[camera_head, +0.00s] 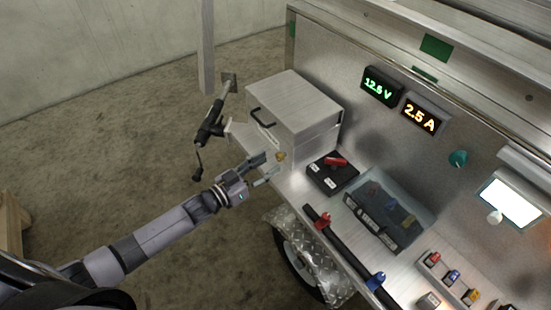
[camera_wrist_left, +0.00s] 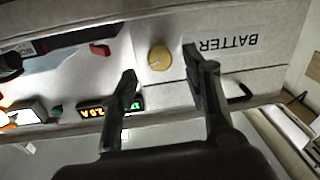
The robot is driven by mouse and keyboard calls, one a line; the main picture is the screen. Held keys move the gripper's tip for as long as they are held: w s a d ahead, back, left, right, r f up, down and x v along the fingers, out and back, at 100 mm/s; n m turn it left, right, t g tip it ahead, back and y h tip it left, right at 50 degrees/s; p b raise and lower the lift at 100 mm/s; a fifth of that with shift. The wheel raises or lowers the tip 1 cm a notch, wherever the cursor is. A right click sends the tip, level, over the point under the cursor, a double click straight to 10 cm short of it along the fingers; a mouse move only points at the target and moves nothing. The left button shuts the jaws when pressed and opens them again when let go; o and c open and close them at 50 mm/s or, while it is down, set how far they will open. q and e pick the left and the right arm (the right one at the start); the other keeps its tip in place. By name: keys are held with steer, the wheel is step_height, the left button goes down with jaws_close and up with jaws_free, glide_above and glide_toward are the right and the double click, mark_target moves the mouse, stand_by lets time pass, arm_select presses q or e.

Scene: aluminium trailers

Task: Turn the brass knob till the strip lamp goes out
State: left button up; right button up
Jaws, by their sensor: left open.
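The brass knob (camera_head: 281,156) is on the front of a grey metal box (camera_head: 295,97) on the trailer's bench. In the left wrist view the round, yellowish knob (camera_wrist_left: 159,58) lies between and ahead of the fingertips, beside a label reading "BATTER". My left gripper (camera_head: 262,170) is open, its fingers pointing at the knob; I see no clear contact. It also shows in the left wrist view (camera_wrist_left: 161,72). A bright white lit panel (camera_head: 510,202) is at the right of the trailer wall; I cannot tell whether it is the strip lamp. My right gripper is not in view.
Two lit displays (camera_head: 381,88) read 12.5 V and 2.5 A. A black box with a red part (camera_head: 333,174), a clear-lidded case (camera_head: 390,213) and a black bar with red and blue clamps (camera_head: 345,250) crowd the bench. Floor is open at left.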

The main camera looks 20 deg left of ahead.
mark_target(277, 158)
arm_select(q)
steer(key=shift+x, duration=2)
steer(key=shift+c, duration=0.4)
jaws_close()
